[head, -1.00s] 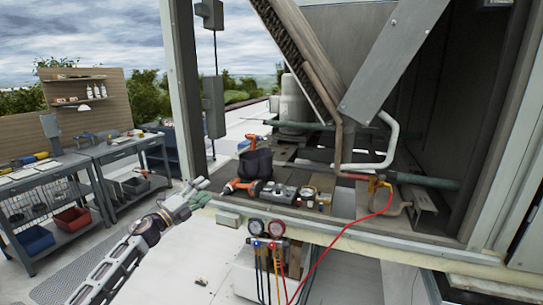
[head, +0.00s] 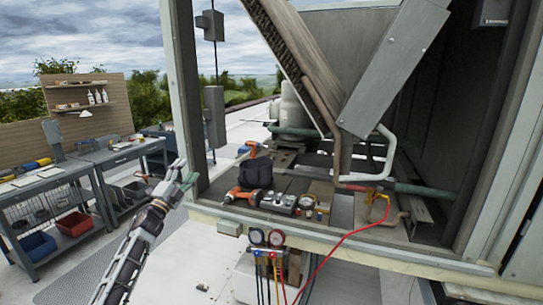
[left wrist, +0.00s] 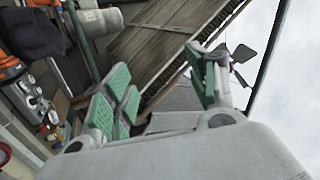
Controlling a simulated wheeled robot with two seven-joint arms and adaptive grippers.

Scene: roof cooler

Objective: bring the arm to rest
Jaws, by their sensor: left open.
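My left arm comes in from the lower left in the head view. Its gripper (head: 182,182) is raised in front of the left post of the cooler housing (head: 183,90), at the left end of the ledge. In the left wrist view the two green-padded fingers (left wrist: 160,95) stand wide apart with nothing between them. The slanted cooler panel (left wrist: 150,50) shows beyond them. My right gripper is in neither view.
An orange drill (head: 243,195), a dark pouch (head: 257,174) and a gauge box (head: 279,202) lie on the ledge. Gauges (head: 266,238) with a red hose (head: 345,236) hang at its front. Workbenches (head: 45,185) stand at left.

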